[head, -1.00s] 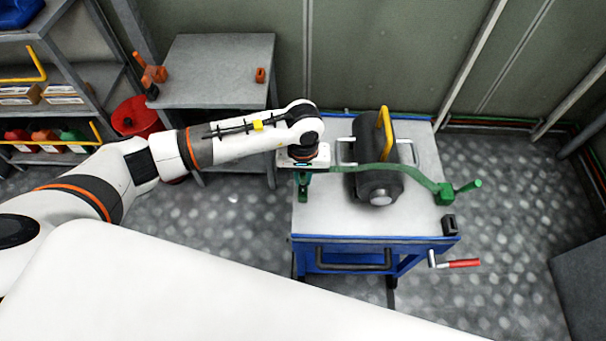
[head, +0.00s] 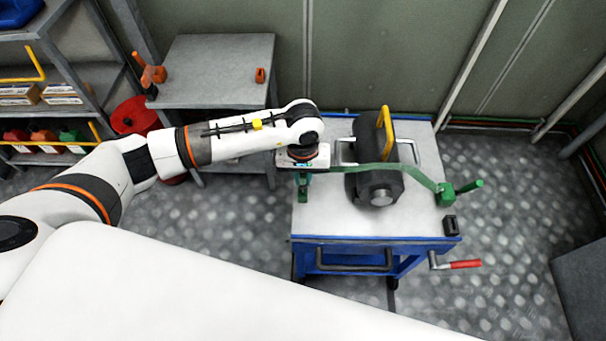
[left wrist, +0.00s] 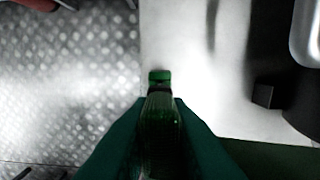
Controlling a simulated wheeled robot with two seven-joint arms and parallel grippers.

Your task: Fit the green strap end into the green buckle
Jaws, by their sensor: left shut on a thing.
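My left gripper (head: 303,187) points down over the left side of the cart top, with teal fingers shut on the green strap end (left wrist: 161,125). A dark green strap (head: 408,170) runs right from the gripper across a black cylinder to a green ratchet (head: 446,195) with a green handle at the cart's right edge. A green piece (head: 302,211) shows just below the fingers, near the cart's left edge; it looks like the green buckle, partly hidden by the gripper. I cannot tell whether strap end and buckle touch. My right gripper is not in view.
The black cylinder (head: 380,187) with a yellow handle (head: 385,130) lies on the blue cart's pale top (head: 340,222). A red-handled crank (head: 464,264) sticks out at the cart's right. A grey table (head: 215,80) stands behind my arm, with a red bin (head: 130,116) beside it.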

